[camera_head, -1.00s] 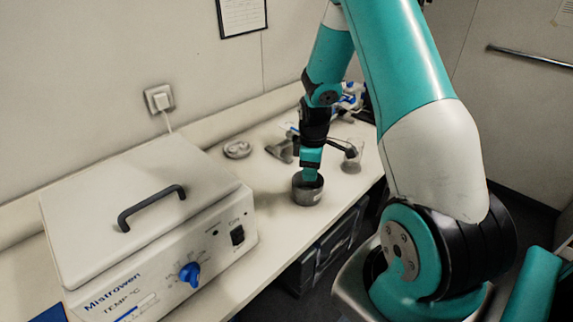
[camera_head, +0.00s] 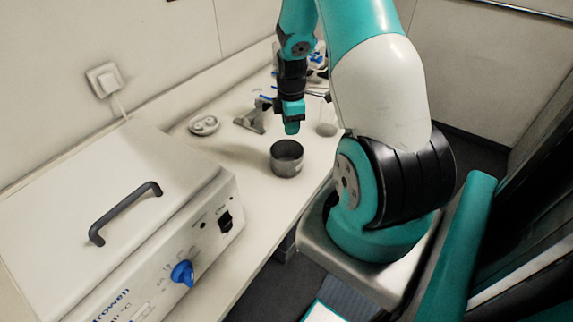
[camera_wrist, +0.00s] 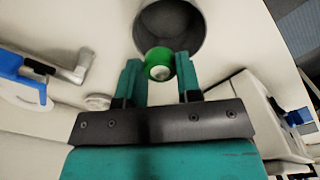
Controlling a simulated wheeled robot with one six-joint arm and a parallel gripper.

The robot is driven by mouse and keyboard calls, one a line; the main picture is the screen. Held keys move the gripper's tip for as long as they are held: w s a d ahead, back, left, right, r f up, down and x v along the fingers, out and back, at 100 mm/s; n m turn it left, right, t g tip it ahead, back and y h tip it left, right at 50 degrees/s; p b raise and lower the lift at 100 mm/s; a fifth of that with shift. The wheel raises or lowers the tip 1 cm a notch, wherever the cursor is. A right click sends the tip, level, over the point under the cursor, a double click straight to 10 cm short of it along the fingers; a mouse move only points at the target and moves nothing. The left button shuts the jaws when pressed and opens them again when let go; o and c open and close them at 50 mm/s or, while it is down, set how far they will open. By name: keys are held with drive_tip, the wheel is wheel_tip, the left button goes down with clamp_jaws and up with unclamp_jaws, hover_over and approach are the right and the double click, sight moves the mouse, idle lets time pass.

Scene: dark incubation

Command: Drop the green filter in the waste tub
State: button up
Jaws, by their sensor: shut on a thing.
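My gripper (camera_wrist: 159,78) is shut on the green filter (camera_wrist: 158,55), a small green ring with a pale centre, held between the fingertips in the wrist view. The waste tub, a round dark grey pot (camera_head: 287,168), stands open and upright on the bench. In the head view my gripper (camera_head: 292,126) is above the tub's far side, with a gap between them; the filter cannot be made out there. In the wrist view the tub (camera_wrist: 172,25) lies just beyond the fingertips, and the filter overlaps its near rim. The tub's interior looks dark and empty.
A white incubator (camera_head: 110,200) with a dark handle and blue knob fills the bench's left. A pale round item (camera_head: 204,124), a grey stand (camera_head: 252,120) and a clear beaker (camera_head: 327,122) stand behind the tub. The bench front edge is close to the tub's right.

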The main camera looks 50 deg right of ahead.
drive_tip(key=shift+f, duration=0.45)
drive_tip(key=o, duration=1)
drive_tip(key=shift+c, duration=0.2)
drive_tip(key=shift+r, duration=0.1)
wheel_tip(320, 180, up, 17)
drive_tip(key=b, duration=0.4)
drive_tip(key=shift+r, duration=0.2)
